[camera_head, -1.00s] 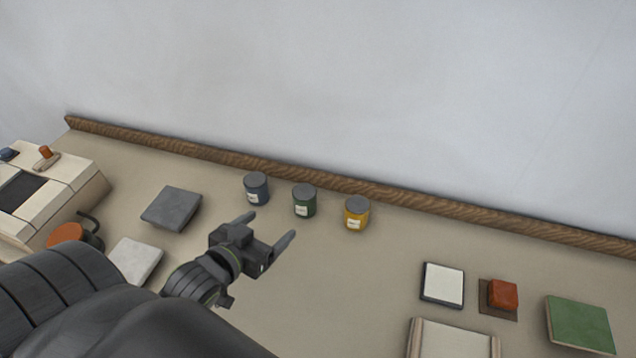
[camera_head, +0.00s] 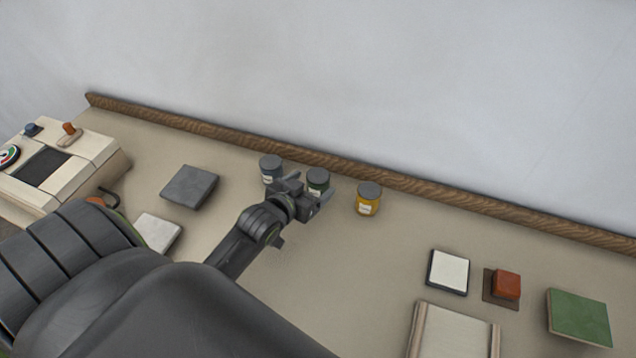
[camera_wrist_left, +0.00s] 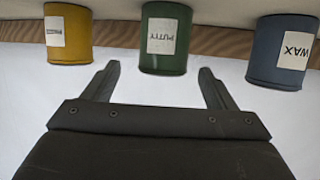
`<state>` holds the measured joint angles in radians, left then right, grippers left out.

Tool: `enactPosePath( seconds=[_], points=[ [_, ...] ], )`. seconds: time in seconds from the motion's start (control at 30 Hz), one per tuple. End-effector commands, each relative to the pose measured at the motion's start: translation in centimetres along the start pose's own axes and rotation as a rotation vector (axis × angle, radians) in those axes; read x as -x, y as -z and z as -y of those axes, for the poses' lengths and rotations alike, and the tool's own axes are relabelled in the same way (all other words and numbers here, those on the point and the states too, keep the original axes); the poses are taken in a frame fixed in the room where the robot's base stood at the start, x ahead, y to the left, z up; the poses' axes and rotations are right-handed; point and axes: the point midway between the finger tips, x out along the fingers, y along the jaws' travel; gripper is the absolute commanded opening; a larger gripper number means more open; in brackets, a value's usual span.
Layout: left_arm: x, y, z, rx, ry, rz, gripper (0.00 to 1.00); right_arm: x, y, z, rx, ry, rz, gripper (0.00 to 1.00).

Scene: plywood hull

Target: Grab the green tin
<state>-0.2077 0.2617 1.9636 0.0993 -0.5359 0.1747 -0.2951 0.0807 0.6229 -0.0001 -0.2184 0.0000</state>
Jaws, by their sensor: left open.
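The green tin (camera_head: 318,178) has a dark lid and stands on the counter near the back ledge, between two other tins. My left gripper (camera_head: 312,188) is right in front of it in the head view and hides its lower part. In the left wrist view the green tin (camera_wrist_left: 164,38) shows upside down with a label reading PUTTY. There my open left gripper (camera_wrist_left: 158,82) points at it, with one finger toward each side and nothing between them. I cannot tell whether a finger touches it. My right gripper is not in view.
A blue-grey tin (camera_head: 270,168), labelled WAX in the wrist view, stands close on the left. A yellow tin (camera_head: 369,199) stands on the right. A wooden ledge (camera_head: 440,193) and wall lie behind.

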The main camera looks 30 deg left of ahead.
Motion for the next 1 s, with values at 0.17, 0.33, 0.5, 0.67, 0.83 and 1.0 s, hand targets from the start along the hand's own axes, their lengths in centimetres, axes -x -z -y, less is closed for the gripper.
enactPosePath(
  seconds=[0.17,0.33,0.5,0.67,0.83,1.0],
  points=[
    [-2.2,0.6,0.4,0.001,0.000,0.000,0.79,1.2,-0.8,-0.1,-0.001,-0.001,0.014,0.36],
    [-3.9,0.3,0.4,0.000,0.000,0.000,0.79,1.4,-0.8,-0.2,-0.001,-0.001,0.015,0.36],
    [-4.4,0.3,0.4,0.000,0.000,-0.001,0.79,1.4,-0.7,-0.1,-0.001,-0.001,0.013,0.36],
    [-4.4,0.3,0.3,0.000,0.000,-0.001,0.79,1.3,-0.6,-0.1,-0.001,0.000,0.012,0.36],
    [-4.4,0.3,0.3,0.000,0.000,0.000,0.57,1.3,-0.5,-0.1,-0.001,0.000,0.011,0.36],
    [-4.4,0.3,0.3,0.000,0.000,0.000,0.34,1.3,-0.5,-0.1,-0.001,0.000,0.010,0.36]
  ],
)
